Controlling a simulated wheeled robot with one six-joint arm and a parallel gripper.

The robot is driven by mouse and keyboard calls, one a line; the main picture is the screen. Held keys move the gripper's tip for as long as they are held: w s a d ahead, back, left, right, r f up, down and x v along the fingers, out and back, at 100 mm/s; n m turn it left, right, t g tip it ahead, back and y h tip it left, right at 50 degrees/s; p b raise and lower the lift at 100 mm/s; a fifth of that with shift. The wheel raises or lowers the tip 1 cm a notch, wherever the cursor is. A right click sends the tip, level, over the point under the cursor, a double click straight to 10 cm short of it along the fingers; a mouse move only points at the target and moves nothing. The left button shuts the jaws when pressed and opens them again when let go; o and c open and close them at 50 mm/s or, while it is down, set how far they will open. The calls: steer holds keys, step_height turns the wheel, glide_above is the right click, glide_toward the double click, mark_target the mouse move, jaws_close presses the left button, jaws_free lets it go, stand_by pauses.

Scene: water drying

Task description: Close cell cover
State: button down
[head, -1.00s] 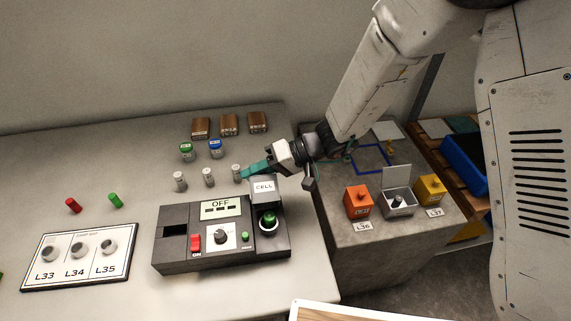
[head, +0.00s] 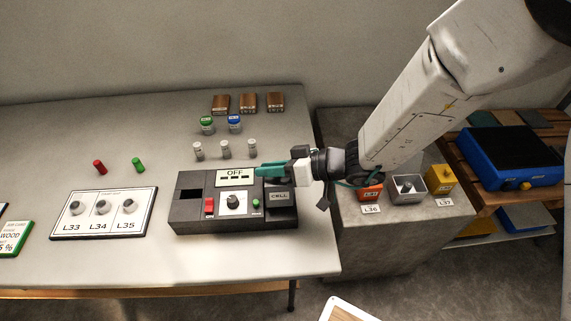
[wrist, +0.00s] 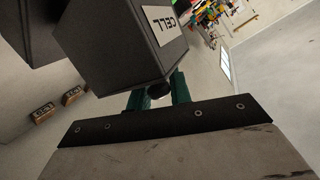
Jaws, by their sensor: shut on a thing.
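The dark grey device (head: 188,215) stands on the light table. Its cell cover (head: 279,205), labelled CELL, lies over the right-hand bay, and the green-topped knob or cell there is hidden. I cannot tell whether the cover sits fully flush. My gripper (head: 268,171), with green fingers, is at the far edge of the cover. In the wrist view the fingers (wrist: 158,97) are shut around a small dark round part at the edge of the cover (wrist: 115,40).
Several small vials (head: 225,149) stand behind the device, with brown blocks (head: 248,102) farther back. The L33–L35 board (head: 105,228) lies to the left. A grey side bench (head: 400,235) with small boxes is under my arm at right.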

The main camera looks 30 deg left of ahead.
mark_target(274, 182)
steer(key=shift+s+d+f, duration=0.25)
steer(key=shift+s+f, duration=0.1)
steer(key=shift+s, duration=0.2)
steer(key=shift+s+d+f, duration=0.25)
steer(key=shift+s+f, duration=0.05)
steer(key=shift+s, duration=0.2)
steer(key=c, duration=1.4)
jaws_free()
steer(key=shift+s+d, duration=0.15)
steer(key=shift+c, duration=0.2)
steer(key=shift+o, duration=0.6)
steer(key=shift+f, duration=0.1)
steer(key=shift+w+d, duration=0.1)
steer(key=shift+w, duration=0.15)
steer(key=shift+v, duration=1.2)
steer(key=v, duration=0.6)
steer(key=shift+s+d+f, duration=0.3)
steer(key=shift+d, duration=0.05)
